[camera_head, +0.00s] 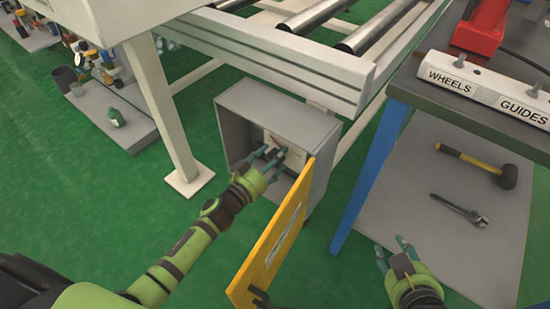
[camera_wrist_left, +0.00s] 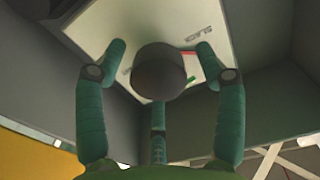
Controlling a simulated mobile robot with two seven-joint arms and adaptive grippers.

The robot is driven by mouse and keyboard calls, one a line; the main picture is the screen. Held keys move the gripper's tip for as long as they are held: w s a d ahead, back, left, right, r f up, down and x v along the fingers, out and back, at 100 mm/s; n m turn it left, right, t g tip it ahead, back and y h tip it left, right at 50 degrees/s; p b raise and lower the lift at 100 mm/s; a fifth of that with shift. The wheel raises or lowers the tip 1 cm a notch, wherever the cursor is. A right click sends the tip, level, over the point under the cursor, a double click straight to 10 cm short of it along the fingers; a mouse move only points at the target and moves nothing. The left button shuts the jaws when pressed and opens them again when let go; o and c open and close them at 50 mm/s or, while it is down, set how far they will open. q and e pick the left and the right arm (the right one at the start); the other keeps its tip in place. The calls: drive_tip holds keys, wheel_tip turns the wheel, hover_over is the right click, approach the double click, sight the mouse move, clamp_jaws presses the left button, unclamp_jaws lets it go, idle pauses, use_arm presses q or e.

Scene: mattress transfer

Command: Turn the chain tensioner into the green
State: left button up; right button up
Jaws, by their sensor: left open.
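The chain tensioner is a dark round knob (camera_wrist_left: 158,72) on a pale panel (camera_wrist_left: 110,22), seen in the left wrist view. A red mark and a green mark (camera_wrist_left: 192,80) show on the panel beside the knob. The panel sits inside an open grey box (camera_head: 265,108) in the head view. My left gripper (camera_head: 270,155) is inside the box, open, its fingers spread around the knob. I cannot tell whether they touch it; the knob hides part of the scale. My right gripper (camera_head: 391,252) is open and empty at the lower right, away from the box.
The box's yellow door (camera_head: 280,235) hangs open to the right of my left arm. A roller conveyor (camera_head: 290,60) stands above and behind. A workbench (camera_head: 480,125) is at right, with a mallet (camera_head: 480,165) and wrench (camera_head: 460,210) on its lower shelf.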

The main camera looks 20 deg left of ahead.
use_arm(q)
drive_tip(key=shift+w, duration=0.15)
drive_tip(key=c, duration=1.2)
drive_tip(key=shift+o, duration=0.2)
drive_tip(key=shift+r, duration=0.15)
